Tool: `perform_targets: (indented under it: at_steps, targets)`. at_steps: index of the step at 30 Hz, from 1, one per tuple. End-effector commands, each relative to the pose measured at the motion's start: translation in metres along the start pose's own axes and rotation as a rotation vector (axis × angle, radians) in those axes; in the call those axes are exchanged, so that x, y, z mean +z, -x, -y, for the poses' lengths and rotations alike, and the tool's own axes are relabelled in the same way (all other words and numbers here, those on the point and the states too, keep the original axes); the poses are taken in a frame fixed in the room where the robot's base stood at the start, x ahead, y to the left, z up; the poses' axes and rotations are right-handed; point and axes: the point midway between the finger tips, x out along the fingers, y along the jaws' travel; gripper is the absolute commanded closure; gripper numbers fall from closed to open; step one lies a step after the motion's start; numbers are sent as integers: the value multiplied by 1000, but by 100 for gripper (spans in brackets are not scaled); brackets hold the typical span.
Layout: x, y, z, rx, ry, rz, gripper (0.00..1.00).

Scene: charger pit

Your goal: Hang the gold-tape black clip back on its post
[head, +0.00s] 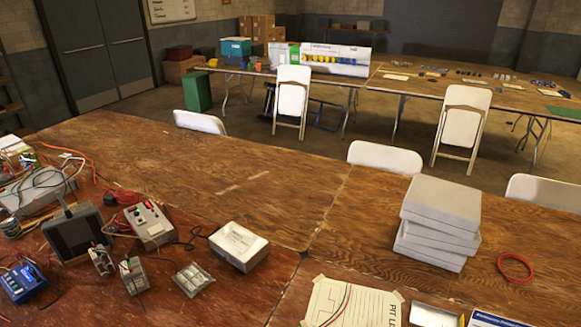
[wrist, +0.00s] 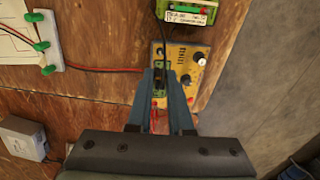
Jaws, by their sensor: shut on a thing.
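In the wrist view my gripper (wrist: 161,82) reaches over a wooden surface, its two blue-grey fingers close together. It is shut on a small dark piece (wrist: 160,90), which looks like the black clip. Its gold tape cannot be made out. The fingertips are at the left side of a yellow box with knobs (wrist: 186,66), by a small green part (wrist: 160,76). I cannot tell whether the dark piece touches the box, or which part is the post. My gripper does not show in the head view.
A green-framed module (wrist: 187,12) lies beyond the yellow box. A white holder with green clips (wrist: 46,42) and a grey box (wrist: 22,138) are left. Red wires run near the fingers. In the head view, a grey box stack (head: 438,222) and wired devices (head: 150,226) stand on the table.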

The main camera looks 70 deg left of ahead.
Motion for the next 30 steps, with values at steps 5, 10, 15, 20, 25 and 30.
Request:
perform_targets:
  at_steps: [5,10,15,20,25,30]
  targets:
    - [0,-12,1,-2,0,0,100]
    - [0,-22,0,-1,0,0,100]
    - [0,-32,1,-2,0,0,100]
    - [0,-42,0,-1,0,0,100]
    - [0,-52,0,-2,0,0,100]
    - [0,-60,0,-1,0,0,100]
